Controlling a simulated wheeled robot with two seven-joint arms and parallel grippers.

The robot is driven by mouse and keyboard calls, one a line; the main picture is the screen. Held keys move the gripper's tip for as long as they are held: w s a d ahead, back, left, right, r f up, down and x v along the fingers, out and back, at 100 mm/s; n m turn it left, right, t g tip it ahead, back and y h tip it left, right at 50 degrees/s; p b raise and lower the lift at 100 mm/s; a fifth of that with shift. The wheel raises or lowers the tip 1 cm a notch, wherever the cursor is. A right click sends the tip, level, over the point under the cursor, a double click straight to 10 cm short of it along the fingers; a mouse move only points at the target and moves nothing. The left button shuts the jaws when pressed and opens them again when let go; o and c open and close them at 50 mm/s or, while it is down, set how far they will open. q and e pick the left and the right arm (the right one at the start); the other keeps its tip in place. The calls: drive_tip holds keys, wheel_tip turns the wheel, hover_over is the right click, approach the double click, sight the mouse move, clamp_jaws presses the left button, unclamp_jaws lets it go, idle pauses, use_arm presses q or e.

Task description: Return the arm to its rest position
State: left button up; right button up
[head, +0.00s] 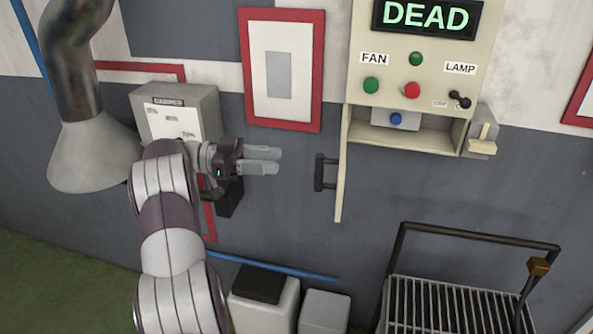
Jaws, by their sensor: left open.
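My left arm comes up from the bottom left of the head view, and its gripper (263,161) points right in front of the grey wall. Its two pale fingers are apart, with nothing seen between them. The gripper is to the left of the black handle (320,172) on the open panel door (341,170), with a visible gap. My wrist partly covers the grey damper box (198,108). My right gripper does not show.
The control panel (480,60) has a "DEAD" display, green, red and blue buttons and a lamp switch. A yellowish lever (482,145) sits at its right. A slatted cart (412,300) stands lower right. White bins (322,310) stand below. A funnel duct (85,155) hangs left.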

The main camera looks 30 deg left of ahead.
use_arm(q)
drive_tip(key=shift+v, duration=0.8)
